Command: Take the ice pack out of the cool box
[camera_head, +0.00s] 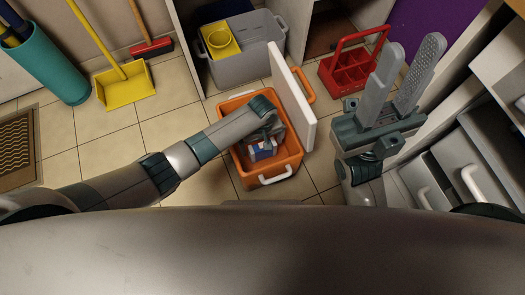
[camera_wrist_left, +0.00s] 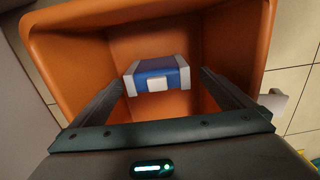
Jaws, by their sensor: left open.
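The orange cool box (camera_head: 285,168) stands on the tiled floor, with its white lid (camera_head: 293,98) raised on the right side. The ice pack (camera_head: 262,151), blue with pale ends, is inside the box; it also shows in the left wrist view (camera_wrist_left: 157,74). My left gripper (camera_head: 268,138) reaches down into the box. In the left wrist view its fingers (camera_wrist_left: 161,84) are open on either side of the ice pack, with gaps visible; contact is not seen. My right gripper (camera_head: 410,62) is raised at the right, its fingers apart and empty.
A grey crate (camera_head: 245,66) holding a yellow container stands behind the cool box. A red caddy (camera_head: 352,72) is at the back right. A yellow dustpan (camera_head: 124,84) and a teal bin (camera_head: 50,68) are at the left. White drawers (camera_head: 425,185) stand at the right.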

